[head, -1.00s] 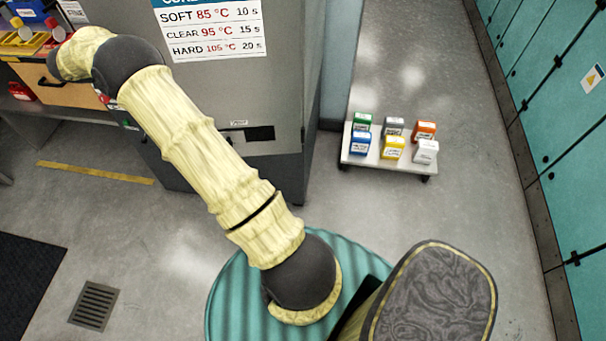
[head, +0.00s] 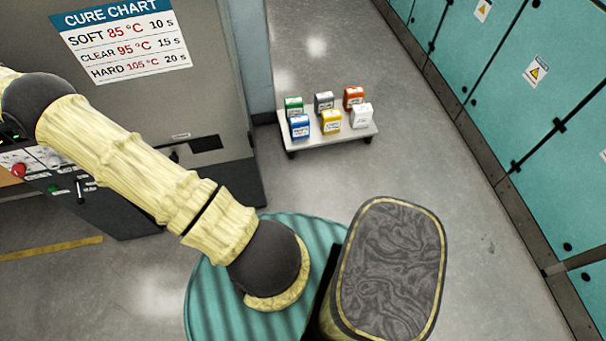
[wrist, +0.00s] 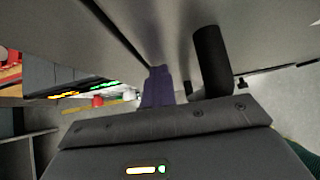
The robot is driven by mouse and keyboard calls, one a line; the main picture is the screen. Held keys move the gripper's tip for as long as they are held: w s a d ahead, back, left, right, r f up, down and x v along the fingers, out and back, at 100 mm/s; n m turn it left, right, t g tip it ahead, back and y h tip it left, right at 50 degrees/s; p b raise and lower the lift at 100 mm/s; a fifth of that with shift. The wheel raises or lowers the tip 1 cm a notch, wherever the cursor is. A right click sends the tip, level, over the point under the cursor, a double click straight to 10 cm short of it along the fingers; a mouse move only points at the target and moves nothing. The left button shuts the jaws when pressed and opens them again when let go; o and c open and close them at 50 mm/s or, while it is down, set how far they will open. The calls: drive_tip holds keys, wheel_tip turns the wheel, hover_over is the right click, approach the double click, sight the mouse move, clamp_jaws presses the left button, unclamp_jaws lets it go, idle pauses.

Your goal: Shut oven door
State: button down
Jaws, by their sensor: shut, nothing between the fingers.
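The grey oven cabinet (head: 205,95) with a cure chart on its face stands at upper left in the head view. My arm crosses in front of it and leaves the picture at the left, so my gripper is outside the head view. In the wrist view my gripper (wrist: 157,85) shows shut and empty, its narrow purplish fingers close to a large grey surface (wrist: 60,22). A black cylindrical bar (wrist: 211,62), which looks like a handle, stands just right of the fingers. I cannot tell whether they touch, or how far the oven door is open.
A low white trolley (head: 345,139) with several coloured boxes stands right of the cabinet. Teal lockers (head: 490,75) line the right wall. The floor (head: 480,240) between is clear. A control panel (head: 50,170) with a red button is at the left.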

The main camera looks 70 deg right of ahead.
drive_tip(key=shift+d+r, duration=0.45)
drive_tip(key=shift+d, duration=0.3)
drive_tip(key=shift+a, duration=0.15)
drive_tip(key=s+a+r+b, duration=0.5)
drive_tip(key=s+a+r, duration=0.1)
drive_tip(key=a, duration=0.4)
drive_tip(key=shift+a, duration=0.25)
drive_tip(key=shift+r, duration=0.1)
